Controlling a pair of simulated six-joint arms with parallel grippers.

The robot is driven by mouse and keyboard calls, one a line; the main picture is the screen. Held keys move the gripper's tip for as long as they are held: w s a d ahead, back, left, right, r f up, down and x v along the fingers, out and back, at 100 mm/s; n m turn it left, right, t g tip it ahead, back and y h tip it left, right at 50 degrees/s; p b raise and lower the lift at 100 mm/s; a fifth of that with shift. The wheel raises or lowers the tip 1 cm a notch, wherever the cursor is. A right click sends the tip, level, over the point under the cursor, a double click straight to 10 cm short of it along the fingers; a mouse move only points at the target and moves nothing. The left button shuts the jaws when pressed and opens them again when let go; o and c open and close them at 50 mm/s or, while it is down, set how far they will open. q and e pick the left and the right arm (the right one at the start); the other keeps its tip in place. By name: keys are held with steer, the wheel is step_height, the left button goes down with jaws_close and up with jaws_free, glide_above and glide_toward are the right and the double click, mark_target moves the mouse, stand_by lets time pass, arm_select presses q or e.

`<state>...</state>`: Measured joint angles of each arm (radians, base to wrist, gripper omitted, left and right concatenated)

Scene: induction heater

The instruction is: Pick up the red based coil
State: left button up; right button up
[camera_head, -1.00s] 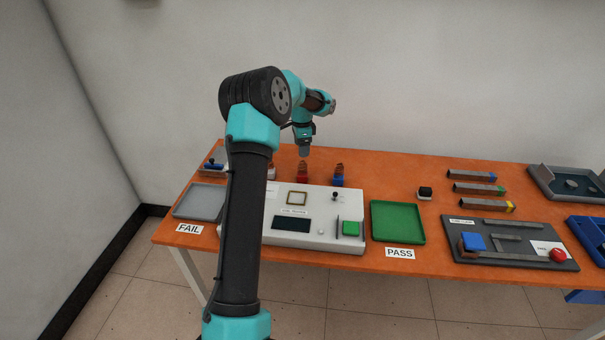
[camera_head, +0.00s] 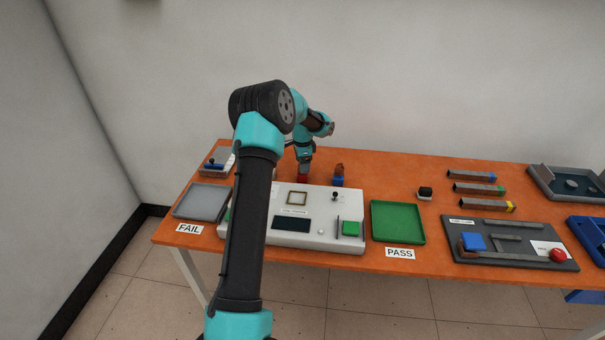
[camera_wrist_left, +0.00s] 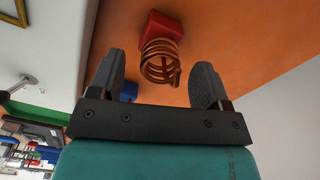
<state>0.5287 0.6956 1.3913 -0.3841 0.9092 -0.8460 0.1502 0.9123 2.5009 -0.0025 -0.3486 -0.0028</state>
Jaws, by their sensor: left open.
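The red based coil stands on the orange table behind the white tester box. In the head view its red base (camera_head: 302,179) shows just below my left gripper (camera_head: 304,168), which covers most of the coil. In the left wrist view the copper coil (camera_wrist_left: 160,62) rises from the red base toward the gripper. My left gripper (camera_wrist_left: 160,88) is open, with one finger on each side of the coil's near end and gaps on both sides. The blue based coil (camera_head: 339,177) stands to the right. My right gripper is not in view.
The white tester box (camera_head: 315,232) lies in front of the coils. A grey FAIL tray (camera_head: 201,201) is at the left and a green PASS tray (camera_head: 398,222) at the right. Several bars and a dark fixture (camera_head: 510,257) are farther right.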

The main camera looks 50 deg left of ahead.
arm_select(q)
steer(key=shift+f, duration=1.35)
steer(key=shift+c, duration=0.4)
steer(key=c, duration=1)
steer(key=shift+r, duration=0.15)
step_height(320, 180, up, 10)
steer(key=shift+f, duration=0.1)
